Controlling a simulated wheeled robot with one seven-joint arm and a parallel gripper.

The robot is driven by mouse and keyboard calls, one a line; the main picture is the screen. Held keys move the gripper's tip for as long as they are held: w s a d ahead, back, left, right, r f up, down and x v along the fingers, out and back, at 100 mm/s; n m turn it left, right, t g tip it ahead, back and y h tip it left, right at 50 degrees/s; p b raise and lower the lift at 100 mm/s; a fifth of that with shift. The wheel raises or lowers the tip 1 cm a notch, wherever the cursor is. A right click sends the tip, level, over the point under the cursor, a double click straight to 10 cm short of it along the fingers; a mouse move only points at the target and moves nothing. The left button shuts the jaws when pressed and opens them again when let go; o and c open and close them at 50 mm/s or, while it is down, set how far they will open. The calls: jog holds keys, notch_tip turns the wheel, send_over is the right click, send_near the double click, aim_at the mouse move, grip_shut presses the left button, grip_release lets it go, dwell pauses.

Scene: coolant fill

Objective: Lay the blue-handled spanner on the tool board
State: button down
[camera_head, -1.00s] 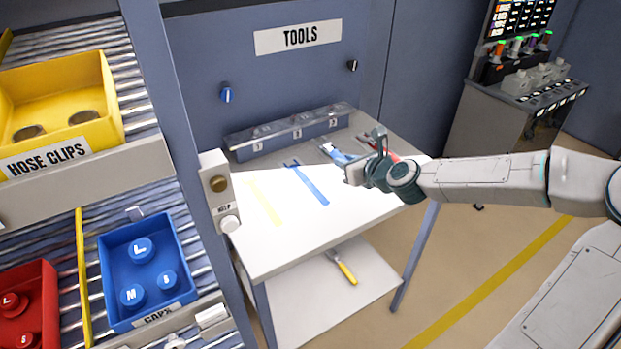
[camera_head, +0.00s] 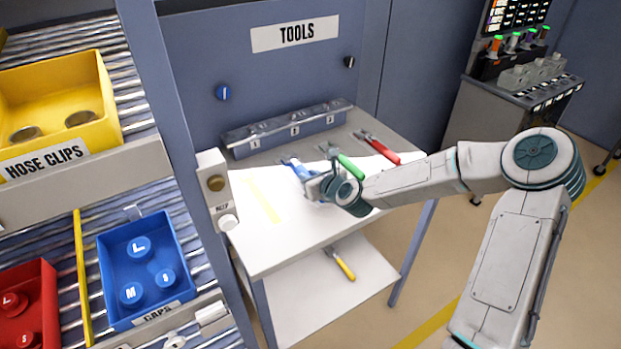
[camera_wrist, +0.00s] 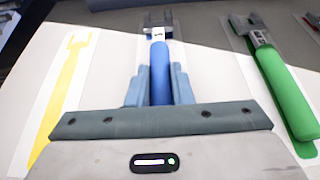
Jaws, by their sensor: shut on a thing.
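My gripper (camera_head: 312,183) is shut on the blue-handled spanner (camera_wrist: 159,72), with one finger on each side of the handle. In the head view the spanner (camera_head: 296,169) shows just beyond my gripper, its grey jaw pointing to the back of the white tool board (camera_head: 275,248). It lines up with the blue painted outline, which is mostly hidden beneath it; a little blue shows beside the jaw in the wrist view. I cannot tell whether the spanner touches the board or hangs just above it.
A green-handled spanner (camera_wrist: 284,88) lies close on the right, a red-handled one (camera_head: 380,147) beyond it. The yellow outline (camera_wrist: 62,90) on the left is bare. A yellow-handled tool (camera_head: 342,265) lies on the lower shelf. A numbered rack (camera_head: 285,131) stands behind.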

jog(key=shift+f, duration=0.6)
jog(key=c, duration=1.3)
grip_release()
jog(key=shift+s+d, duration=0.1)
jog(key=v, duration=1.1)
jog(key=shift+s+d+r+b, duration=0.2)
jog(key=shift+s+r+b, duration=0.05)
jog(key=shift+b, duration=0.15)
